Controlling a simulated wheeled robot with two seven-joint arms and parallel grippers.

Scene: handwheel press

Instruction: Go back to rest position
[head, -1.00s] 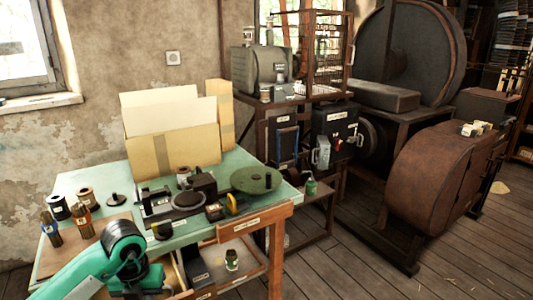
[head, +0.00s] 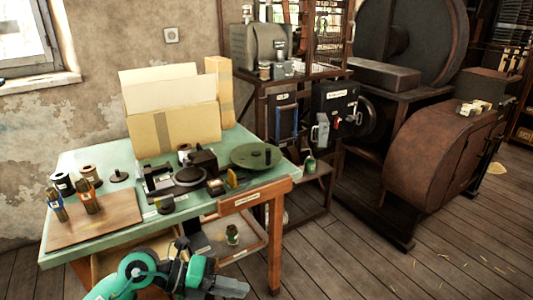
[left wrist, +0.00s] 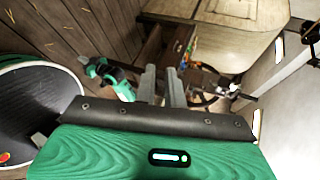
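My left gripper (head: 236,287) shows at the bottom edge of the head view, at the end of my green left arm, low in front of the workbench. In the left wrist view its two grey fingers (left wrist: 161,87) point away from the camera with a narrow gap between them. Nothing shows between the fingers. A green and black arm part (left wrist: 110,78) shows beyond them, apparently of my other arm; its fingers are too small to read. My right gripper is not seen in the head view.
The green-topped workbench (head: 83,162) carries spools, a wooden board (head: 98,222), a small black device (head: 190,174), a green disc (head: 256,156) and cardboard (head: 176,130). A rusty machine (head: 430,165) stands right. The plank floor (head: 340,265) is clear at the front right.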

